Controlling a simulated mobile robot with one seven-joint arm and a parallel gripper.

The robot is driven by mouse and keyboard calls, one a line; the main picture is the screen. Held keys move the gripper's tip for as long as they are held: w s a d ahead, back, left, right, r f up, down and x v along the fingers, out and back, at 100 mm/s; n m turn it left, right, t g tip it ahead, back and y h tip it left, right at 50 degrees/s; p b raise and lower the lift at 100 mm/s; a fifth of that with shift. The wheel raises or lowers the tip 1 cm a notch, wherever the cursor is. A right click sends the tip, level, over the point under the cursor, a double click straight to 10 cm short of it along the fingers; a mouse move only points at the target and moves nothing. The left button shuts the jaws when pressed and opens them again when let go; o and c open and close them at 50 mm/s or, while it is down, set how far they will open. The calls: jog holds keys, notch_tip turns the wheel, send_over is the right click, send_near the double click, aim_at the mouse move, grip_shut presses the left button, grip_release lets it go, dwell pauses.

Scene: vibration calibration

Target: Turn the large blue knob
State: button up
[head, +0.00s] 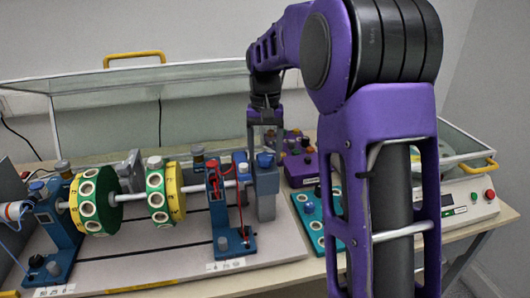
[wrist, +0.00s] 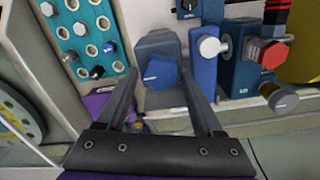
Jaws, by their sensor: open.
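The large blue knob (wrist: 160,73) sits on a grey-blue block at the end of the shaft rig. In the head view the blue knob (head: 265,160) is on top of that block, right under my gripper. My gripper (head: 264,143) points down and is open. In the wrist view its two fingers (wrist: 161,82) appear on either side of the knob, with gaps between fingers and knob. I cannot tell whether the fingertips reach down to the knob's height. The knob's far side is hidden in the head view.
Next to the knob stand a blue bearing post (head: 216,200) with a red knob (wrist: 272,55) and a silver knob (wrist: 209,47). A teal plate with holes (head: 312,215) and a purple control box (head: 300,165) lie to the right. Green-yellow discs (head: 96,200) sit left on the shaft.

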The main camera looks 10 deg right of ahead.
grip_shut()
dwell(0.3)
